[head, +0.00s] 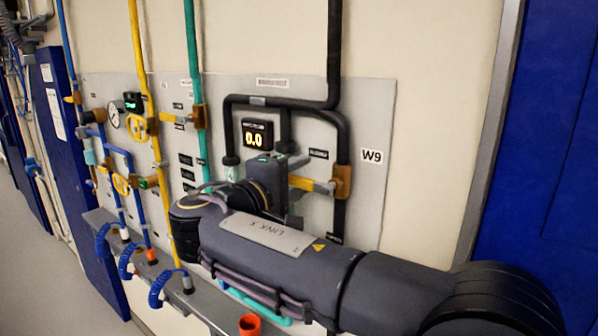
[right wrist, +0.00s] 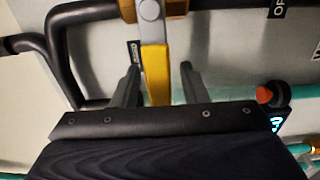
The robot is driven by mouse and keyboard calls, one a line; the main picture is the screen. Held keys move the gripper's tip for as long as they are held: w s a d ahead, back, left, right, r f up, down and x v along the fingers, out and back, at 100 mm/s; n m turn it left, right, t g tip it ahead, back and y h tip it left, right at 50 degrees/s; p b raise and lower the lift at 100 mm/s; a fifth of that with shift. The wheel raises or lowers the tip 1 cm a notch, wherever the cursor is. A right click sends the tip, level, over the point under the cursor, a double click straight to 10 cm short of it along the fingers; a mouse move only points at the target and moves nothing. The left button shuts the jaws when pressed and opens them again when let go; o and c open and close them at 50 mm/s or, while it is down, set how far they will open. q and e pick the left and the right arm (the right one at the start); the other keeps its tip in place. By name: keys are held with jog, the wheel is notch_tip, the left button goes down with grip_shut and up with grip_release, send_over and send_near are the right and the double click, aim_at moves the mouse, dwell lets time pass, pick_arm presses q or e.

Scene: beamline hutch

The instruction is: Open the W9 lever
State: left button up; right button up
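The W9 lever (head: 312,185) is a yellow handle on an orange-brown valve body (head: 342,182) on a black pipe, left of and below the W9 label (head: 372,156). It points left, across the vertical pipe. My right gripper (head: 291,187) is at its left end, partly hidden by my own wrist. In the right wrist view the yellow lever (right wrist: 156,76) lies between the two dark fingers of my right gripper (right wrist: 160,72). The fingers are open, with a visible gap on each side of the lever. My left gripper is not in view.
A display (head: 257,135) reading 0.0 sits above my gripper. Black pipes (head: 334,60) run close around the valve. Other valves with yellow handles (head: 137,128) and blue coiled hoses (head: 160,288) are to the left. A blue door (head: 545,130) is at the right.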

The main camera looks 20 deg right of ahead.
jog(key=shift+w+d, duration=0.1)
jog(key=shift+c, duration=0.3)
grip_shut()
